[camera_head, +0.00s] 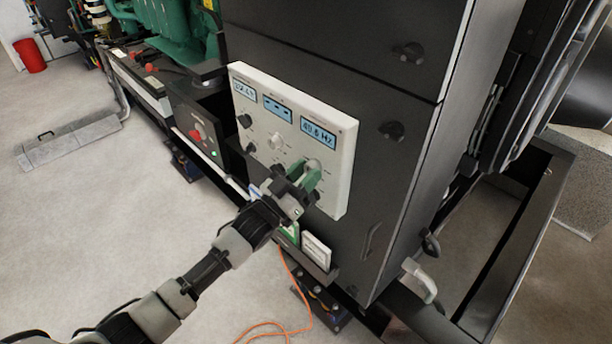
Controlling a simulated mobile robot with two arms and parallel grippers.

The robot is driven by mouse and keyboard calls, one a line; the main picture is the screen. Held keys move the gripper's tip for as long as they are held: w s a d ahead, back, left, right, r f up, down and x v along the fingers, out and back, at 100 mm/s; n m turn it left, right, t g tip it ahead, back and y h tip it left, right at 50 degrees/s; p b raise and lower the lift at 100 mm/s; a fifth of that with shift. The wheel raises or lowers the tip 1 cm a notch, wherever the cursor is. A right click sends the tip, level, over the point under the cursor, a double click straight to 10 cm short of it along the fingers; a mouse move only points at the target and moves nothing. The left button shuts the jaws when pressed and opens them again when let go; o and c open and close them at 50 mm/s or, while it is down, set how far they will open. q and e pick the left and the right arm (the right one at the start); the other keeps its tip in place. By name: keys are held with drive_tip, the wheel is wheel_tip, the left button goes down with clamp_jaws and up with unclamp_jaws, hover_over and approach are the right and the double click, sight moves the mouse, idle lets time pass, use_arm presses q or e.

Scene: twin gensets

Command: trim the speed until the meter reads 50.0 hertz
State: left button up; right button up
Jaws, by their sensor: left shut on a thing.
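The pale control panel (347,172) is fixed to the side of the dark cabinet. Its right-hand display (318,132) seems to read 49.6 Hz, though the digits are small. My left gripper (309,173), with green fingers, is shut on a pale knob (313,164) at the panel's lower right, below that display. The fingers hide most of this knob and its markings. My right gripper is not in view.
Other displays (277,108) and knobs (276,141) sit left of the gripper. A box with a red switch (197,133) stands beside the panel. Below are a white socket box (316,251) and an orange cable (290,287). The floor at left is mostly clear.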

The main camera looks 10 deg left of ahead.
use_arm(q)
drive_tip(key=shift+f+m+g+h+b, duration=0.1)
drive_tip(key=shift+m+g+h+b, duration=0.45)
drive_tip(key=shift+m, duration=0.95)
drive_tip(key=shift+m+g+h+b, duration=0.45)
drive_tip(key=shift+m+g+h, duration=0.1)
drive_tip(key=shift+m, duration=0.95)
drive_tip(key=o, duration=0.9)
drive_tip(key=shift+a, duration=0.1)
drive_tip(key=shift+o, duration=0.2)
drive_tip(key=b+v, duration=0.3)
drive_tip(key=v, duration=0.7)
drive_tip(key=shift+s+a+b, duration=0.2)
drive_tip(key=shift+a+b, duration=0.05)
drive_tip(key=shift+b, duration=0.05)
drive_tip(key=shift+f, duration=0.1)
